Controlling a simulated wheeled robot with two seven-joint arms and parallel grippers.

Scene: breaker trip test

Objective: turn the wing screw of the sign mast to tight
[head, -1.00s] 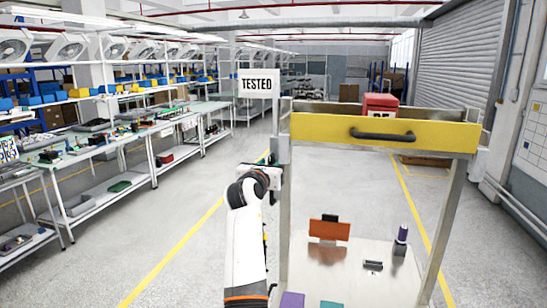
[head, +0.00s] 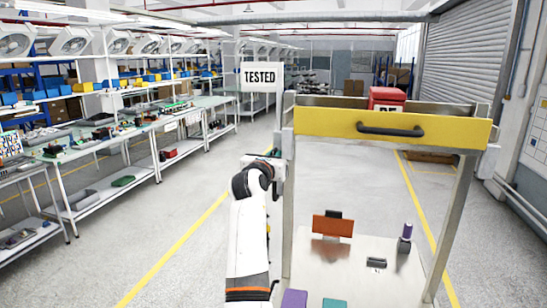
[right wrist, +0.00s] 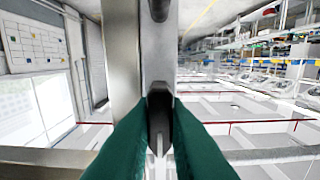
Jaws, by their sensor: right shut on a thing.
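The sign mast (head: 278,125) is a grey post at the left front corner of a metal cart. It carries a white sign reading TESTED (head: 261,77). My right gripper (head: 276,170) is at the mast, below the sign. In the right wrist view, its two green fingers (right wrist: 159,135) are closed around a dark, narrow piece, the wing screw (right wrist: 158,118), in front of the grey mast (right wrist: 158,62). The fingers cover the screw's sides. In the head view the screw is hidden by the gripper and wrist. My left gripper is not in view.
The cart has a yellow drawer front (head: 340,124) with a black handle (head: 390,130). A red box (head: 386,98) stands on top. An orange piece (head: 333,226) and other small items are on its lower shelf. Workbenches (head: 120,135) line the left, with free floor between.

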